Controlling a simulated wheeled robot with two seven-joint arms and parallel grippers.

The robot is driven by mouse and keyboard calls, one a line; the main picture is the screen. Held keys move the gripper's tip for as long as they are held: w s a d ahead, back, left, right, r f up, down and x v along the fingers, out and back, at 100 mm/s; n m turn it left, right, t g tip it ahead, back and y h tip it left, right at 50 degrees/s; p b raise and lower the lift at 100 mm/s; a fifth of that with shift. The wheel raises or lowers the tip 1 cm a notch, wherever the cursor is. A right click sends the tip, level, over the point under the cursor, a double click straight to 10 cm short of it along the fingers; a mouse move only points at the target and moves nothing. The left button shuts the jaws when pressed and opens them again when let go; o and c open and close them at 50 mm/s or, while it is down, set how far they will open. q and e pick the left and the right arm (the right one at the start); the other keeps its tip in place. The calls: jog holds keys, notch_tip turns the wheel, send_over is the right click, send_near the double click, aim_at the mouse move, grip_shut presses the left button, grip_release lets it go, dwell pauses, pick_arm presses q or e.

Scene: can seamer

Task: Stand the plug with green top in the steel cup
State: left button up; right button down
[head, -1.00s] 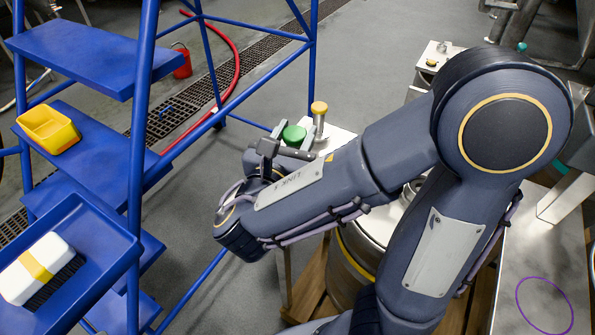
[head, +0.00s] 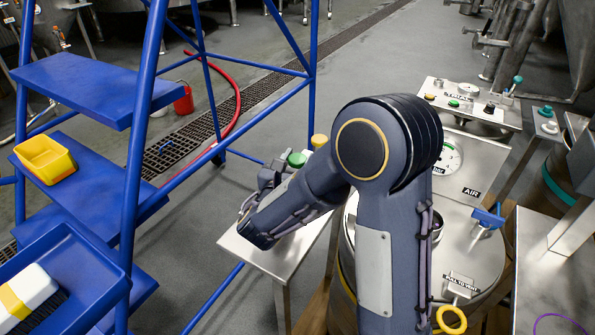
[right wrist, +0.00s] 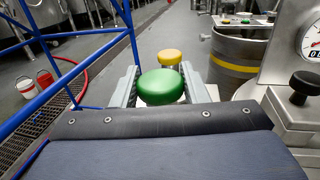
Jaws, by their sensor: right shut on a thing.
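The plug with green top (head: 297,159) is at the far end of my right gripper (head: 283,168), over the small pale table. In the right wrist view the round green top (right wrist: 161,86) sits between the two grey fingers, which are shut on it. Its lower part is hidden. A yellow-topped plug (head: 319,140) stands just beyond it, and also shows behind it in the right wrist view (right wrist: 168,58). I cannot pick out the steel cup with certainty; my right arm covers part of the scene. My left gripper is not in view.
The small table (head: 250,250) has bare surface in front. Blue steps (head: 85,85) with a yellow tub (head: 45,158) stand at the left. A steel drum (head: 480,250) and a gauge (head: 447,158) stand at the right. A panel with coloured knobs (head: 470,100) is behind them.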

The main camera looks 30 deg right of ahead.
jog(key=shift+f, duration=1.4)
jog(key=shift+f+b, duration=0.15)
jog(key=shift+b, duration=0.2)
jog(key=c, duration=0.8)
grip_release()
jog(key=shift+c, duration=0.2)
